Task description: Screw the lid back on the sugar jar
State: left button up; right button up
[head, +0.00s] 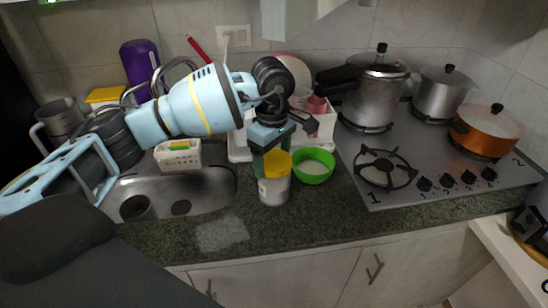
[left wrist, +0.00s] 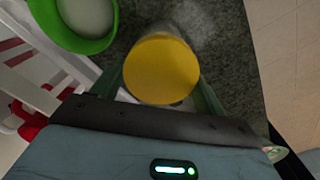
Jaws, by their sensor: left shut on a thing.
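The sugar jar (head: 273,192) stands upright on the dark green countertop, with a pale, see-through body. Its yellow lid (head: 277,162) sits on top of the jar and looks level; I cannot tell how tightly it is threaded. My left gripper (head: 268,158) comes down from above and behind, with its fingers at the sides of the lid, shut on it. In the left wrist view the round yellow lid (left wrist: 161,69) lies between the two green fingers. The far ends of the fingers are partly hidden. My right gripper is not in view.
A green bowl (head: 314,166) with white contents stands close to the jar's right. A white rack (head: 318,124) is behind it. The sink (head: 205,188) is left, the gas stove (head: 395,184) right. The counter in front of the jar is clear.

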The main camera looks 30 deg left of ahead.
aim_at(273, 159)
pick_arm(q)
jog(key=shift+m+b, duration=0.3)
jog(key=shift+m, duration=0.7)
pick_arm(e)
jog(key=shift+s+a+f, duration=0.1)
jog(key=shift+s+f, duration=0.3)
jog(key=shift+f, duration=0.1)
pick_arm(q)
jog(key=o, duration=1.2)
jog(key=shift+c, duration=0.2)
notch_tip(273, 159, up, 6)
jog(key=shift+r, duration=0.95)
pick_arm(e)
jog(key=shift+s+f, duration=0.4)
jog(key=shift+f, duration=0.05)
